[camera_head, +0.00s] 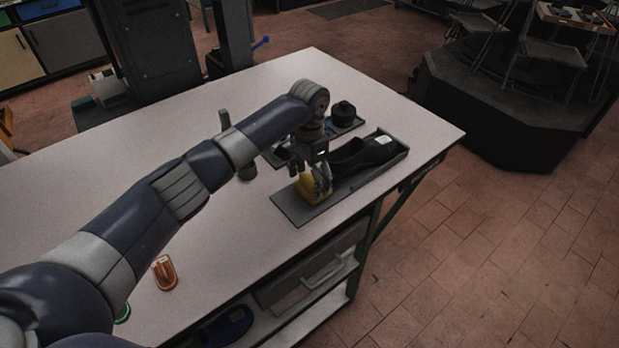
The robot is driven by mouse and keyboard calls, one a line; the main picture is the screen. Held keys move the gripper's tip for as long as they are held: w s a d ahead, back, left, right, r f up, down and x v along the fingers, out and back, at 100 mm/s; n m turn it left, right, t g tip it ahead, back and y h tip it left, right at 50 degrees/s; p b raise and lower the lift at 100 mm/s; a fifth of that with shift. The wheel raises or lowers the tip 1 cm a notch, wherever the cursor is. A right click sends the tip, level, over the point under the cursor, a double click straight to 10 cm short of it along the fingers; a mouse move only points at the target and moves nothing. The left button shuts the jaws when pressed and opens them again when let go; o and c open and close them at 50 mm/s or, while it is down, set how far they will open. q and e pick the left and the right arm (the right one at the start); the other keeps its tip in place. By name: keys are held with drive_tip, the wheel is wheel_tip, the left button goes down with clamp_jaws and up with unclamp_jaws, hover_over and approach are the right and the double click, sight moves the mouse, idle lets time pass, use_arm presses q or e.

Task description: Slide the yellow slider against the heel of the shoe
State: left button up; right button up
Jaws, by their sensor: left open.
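The yellow slider (311,190) sits on a long grey tray-like base (291,207) near the right edge of the white table. A black shoe (369,152) lies on the same base, to the right of the slider. My left gripper (314,181) points down at the slider, with its fingers around or in front of it. Its jaws are open; whether they touch the slider I cannot tell. The gripper partly hides the slider and the near end of the shoe, so the gap between them is unclear. My right gripper is not in view.
Behind the base, a second dark tray (343,130) holds a black round part (343,111). An orange piece (165,272) lies on the table at the front, near my left arm. The left part of the white table (120,160) is largely clear. A drawer (318,270) is below.

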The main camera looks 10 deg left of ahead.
sight(309, 179)
use_arm(q)
wheel_tip(309, 179, up, 12)
idle(0.4)
drive_tip(key=shift+f, duration=0.15)
